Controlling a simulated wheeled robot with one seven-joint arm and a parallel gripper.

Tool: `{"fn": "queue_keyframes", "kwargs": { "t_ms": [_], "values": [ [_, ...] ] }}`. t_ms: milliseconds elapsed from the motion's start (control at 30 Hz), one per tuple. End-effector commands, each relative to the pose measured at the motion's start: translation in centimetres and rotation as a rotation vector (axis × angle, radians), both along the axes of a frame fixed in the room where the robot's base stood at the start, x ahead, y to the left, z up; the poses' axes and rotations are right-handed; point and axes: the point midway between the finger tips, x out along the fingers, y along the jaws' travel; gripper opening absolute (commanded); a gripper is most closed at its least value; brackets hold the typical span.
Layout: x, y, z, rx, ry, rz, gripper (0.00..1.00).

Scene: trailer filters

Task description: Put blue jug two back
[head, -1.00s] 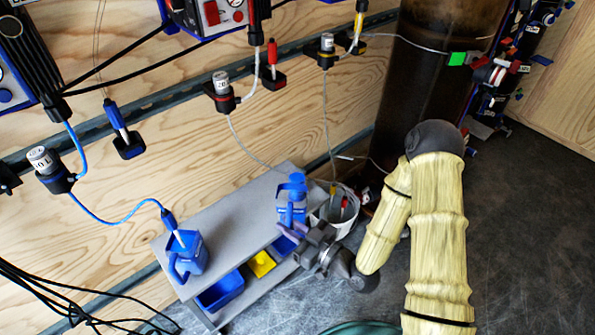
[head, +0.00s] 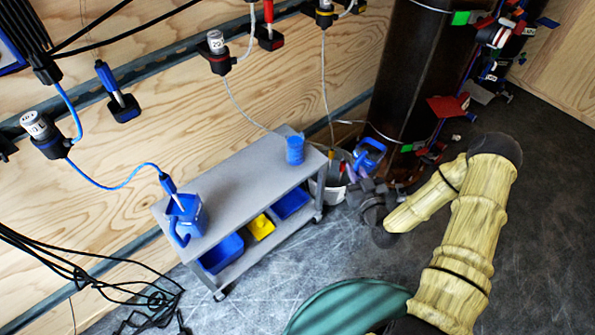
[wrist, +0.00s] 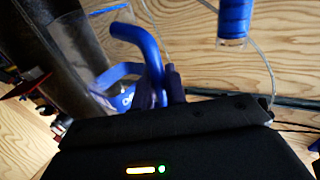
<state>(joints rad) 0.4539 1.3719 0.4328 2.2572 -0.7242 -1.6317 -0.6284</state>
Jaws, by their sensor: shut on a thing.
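A blue jug (head: 371,155) with a looped handle is held by my gripper (head: 362,182), off the cart's right end and above or in front of the white bucket. In the wrist view its blue handle (wrist: 140,38) is between the dark fingers (wrist: 165,88); its clear body is tilted and partly hidden. Another blue jug (head: 187,218) stands on the left end of the cart top, with a blue hose fitting in it. I cannot read which jug is number two.
The grey cart (head: 235,185) has a blue cup (head: 295,150) on its right end, with free top between. Blue and yellow bins (head: 260,226) sit below. A white bucket (head: 325,192), a dark cylinder (head: 410,70) and a green coil (head: 345,310) stand nearby.

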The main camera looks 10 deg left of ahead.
Motion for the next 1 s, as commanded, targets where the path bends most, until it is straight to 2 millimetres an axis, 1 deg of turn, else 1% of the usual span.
{"fn": "queue_keyframes", "kwargs": {
  "t_ms": [33, 67, 100, 167, 200, 300, 367, 400, 500, 1000],
  "values": [
    [1.0, -2.7, -1.0, 0.002, 0.001, -0.079, 0.00],
    [1.5, -4.1, -1.5, 0.002, 0.002, -0.121, 0.00],
    [2.1, -6.0, -2.2, 0.002, 0.002, -0.177, 0.00],
    [2.7, -8.7, -3.2, 0.002, 0.005, -0.254, 0.00],
    [3.0, -10.3, -3.8, 0.004, 0.006, -0.301, 0.00],
    [3.4, -13.5, -4.9, 0.003, 0.011, -0.388, 0.00],
    [3.5, -14.6, -5.3, 0.003, 0.013, -0.421, 0.00],
    [3.5, -15.1, -5.4, 0.003, 0.013, -0.433, 0.00],
    [3.6, -15.4, -5.5, 0.003, 0.012, -0.444, 0.00],
    [3.5, -15.4, -5.5, 0.002, 0.013, -0.442, 0.00]
  ]
}}
